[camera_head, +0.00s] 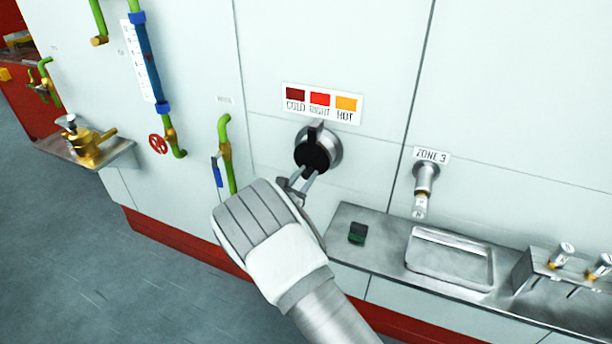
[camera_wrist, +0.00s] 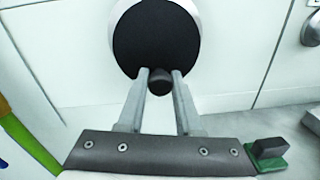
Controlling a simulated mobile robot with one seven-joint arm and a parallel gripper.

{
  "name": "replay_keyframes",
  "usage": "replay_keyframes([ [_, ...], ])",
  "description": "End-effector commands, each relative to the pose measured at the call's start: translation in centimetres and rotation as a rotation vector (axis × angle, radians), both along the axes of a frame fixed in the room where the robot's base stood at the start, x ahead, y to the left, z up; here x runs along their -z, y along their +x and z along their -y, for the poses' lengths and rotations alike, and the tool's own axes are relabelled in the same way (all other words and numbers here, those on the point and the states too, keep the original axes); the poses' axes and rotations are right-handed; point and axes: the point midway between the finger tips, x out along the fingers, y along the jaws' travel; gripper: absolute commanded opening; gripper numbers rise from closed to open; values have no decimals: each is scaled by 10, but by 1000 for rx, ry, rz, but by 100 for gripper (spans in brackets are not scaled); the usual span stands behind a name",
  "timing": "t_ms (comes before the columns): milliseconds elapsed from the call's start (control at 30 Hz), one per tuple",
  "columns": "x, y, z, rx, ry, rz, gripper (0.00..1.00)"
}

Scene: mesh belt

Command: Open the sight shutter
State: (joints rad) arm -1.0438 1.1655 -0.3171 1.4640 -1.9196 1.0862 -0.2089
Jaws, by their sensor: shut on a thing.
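The sight shutter (camera_head: 311,154) is a round black disc over a silver ring (camera_head: 333,146) on the pale wall panel, under the COLD, RIGHT, HOT colour label (camera_head: 321,103). In the wrist view the black disc (camera_wrist: 155,38) covers the opening inside the ring. A small dark knob (camera_wrist: 159,84) sticks out at its lower edge. My gripper (camera_head: 307,181) reaches up to the disc from below, and in the wrist view its two fingers (camera_wrist: 160,74) are on either side of the knob, shut on it. Part of the knob is hidden in the head view.
A steel ledge with a tray (camera_head: 451,258) and a small green-and-black block (camera_head: 357,233) lies to the lower right. A ZONE 3 nozzle (camera_head: 426,180) is right of the shutter. Green pipes with a blue-handled valve (camera_head: 217,171) stand to the left, beyond them a brass valve (camera_head: 88,148).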

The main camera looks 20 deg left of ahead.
Motion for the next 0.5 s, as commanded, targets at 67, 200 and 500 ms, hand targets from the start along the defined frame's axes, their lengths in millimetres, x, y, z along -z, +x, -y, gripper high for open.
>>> replay_keyframes([
  [67, 1, 0, 1, 2, 0, -1, 0],
  [200, 2, 0, 0, 2, 9, 0, 0],
  [500, 5, 1, -15, 1, 130, 10, 0],
])
